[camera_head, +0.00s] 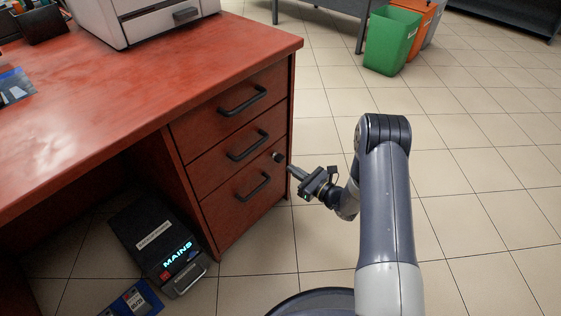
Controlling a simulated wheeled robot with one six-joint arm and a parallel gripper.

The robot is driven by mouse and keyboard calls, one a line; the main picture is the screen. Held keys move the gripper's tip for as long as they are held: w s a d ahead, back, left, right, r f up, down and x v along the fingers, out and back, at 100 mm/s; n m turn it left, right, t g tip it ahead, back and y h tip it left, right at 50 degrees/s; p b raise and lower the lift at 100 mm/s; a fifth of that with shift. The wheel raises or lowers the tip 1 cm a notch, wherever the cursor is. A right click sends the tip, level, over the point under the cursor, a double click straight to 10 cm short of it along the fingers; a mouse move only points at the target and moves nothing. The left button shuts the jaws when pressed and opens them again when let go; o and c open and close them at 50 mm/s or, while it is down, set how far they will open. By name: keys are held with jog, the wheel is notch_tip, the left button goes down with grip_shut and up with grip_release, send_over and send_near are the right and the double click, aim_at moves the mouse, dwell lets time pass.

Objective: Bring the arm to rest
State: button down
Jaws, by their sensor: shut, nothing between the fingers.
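My arm (385,205) rises from the bottom of the head view, bends at the top and comes back down on its left side. My gripper (292,170) is at the arm's end, pointing left toward the drawer front of the red desk (230,150). The gripper is shut and holds nothing. I cannot tell whether the tip touches the desk.
A dark box marked MAINS (158,243) stands on the floor beside the desk, with a blue item (135,300) near it. A printer (140,18) sits on the desk. Green (391,40) and orange (424,20) bins stand at the back. The tiled floor (485,170) at right is clear.

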jog(key=v, duration=0.4)
jog(key=shift+s+d+p, duration=0.3)
jog(key=shift+p, duration=0.1)
jog(key=b, duration=0.3)
send_near(267, 153)
jog(key=x, duration=0.5)
jog(key=shift+w+a+p, duration=0.35)
jog(key=shift+w+a, duration=0.2)
